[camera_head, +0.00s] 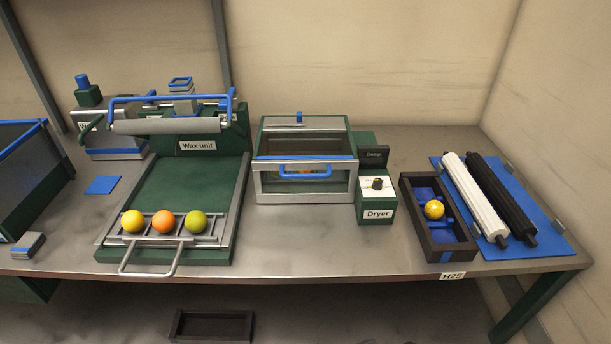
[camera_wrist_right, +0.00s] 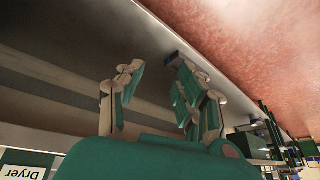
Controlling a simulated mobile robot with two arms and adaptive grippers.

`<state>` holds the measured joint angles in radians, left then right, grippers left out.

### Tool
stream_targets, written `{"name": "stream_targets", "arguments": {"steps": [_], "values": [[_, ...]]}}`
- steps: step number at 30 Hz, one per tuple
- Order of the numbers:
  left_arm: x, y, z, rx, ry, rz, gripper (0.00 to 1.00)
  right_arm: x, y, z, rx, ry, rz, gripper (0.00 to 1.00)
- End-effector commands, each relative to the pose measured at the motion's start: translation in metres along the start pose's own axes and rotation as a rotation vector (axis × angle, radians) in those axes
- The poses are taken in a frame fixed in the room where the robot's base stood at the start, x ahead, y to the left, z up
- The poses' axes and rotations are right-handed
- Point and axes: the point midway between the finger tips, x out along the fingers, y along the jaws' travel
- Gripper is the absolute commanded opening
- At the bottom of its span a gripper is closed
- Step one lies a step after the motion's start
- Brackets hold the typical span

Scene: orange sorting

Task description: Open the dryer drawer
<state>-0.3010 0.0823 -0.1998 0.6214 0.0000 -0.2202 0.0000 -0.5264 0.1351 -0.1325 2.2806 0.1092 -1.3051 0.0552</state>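The dryer (camera_head: 267,137) is a green and metal box at the middle of the table, with its label and knob unit (camera_head: 377,198) at its right. The dryer drawer (camera_head: 278,187) has a clear, metal-framed front. Its blue bar handle (camera_head: 304,175) runs across the upper part of that front, which looks about flush with the box.
Left of the dryer stands the wax unit (camera_head: 187,182) with a yellow, an orange and a green fruit on its rack. To the right are a dark tray (camera_head: 411,203) with a yellow fruit and a blue mat (camera_head: 552,236) with rollers. Bare table lies before the dryer.

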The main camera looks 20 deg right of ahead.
Motion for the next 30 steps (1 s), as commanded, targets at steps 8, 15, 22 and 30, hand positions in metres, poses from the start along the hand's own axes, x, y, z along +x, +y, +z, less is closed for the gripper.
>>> {"name": "stream_targets", "arguments": {"steps": [8, 15, 22, 30], "values": [[-0.001, 0.000, -0.004, 0.000, 0.006, 0.000, 0.40, -0.021, -0.044, -0.091, 0.182, 0.333, -0.272, 0.36], [-0.001, 0.001, -0.002, -0.001, 0.003, 0.001, 0.40, -0.037, -0.054, -0.162, 0.446, 0.589, -0.522, 0.36], [0.000, 0.002, -0.001, -0.001, 0.000, 0.002, 0.40, -0.062, -0.007, -0.234, 0.895, 0.892, -0.792, 0.36], [-0.001, 0.002, -0.001, -0.001, 0.000, 0.003, 0.40, -0.075, 0.050, -0.260, 1.190, 1.075, -0.903, 0.36]]}}
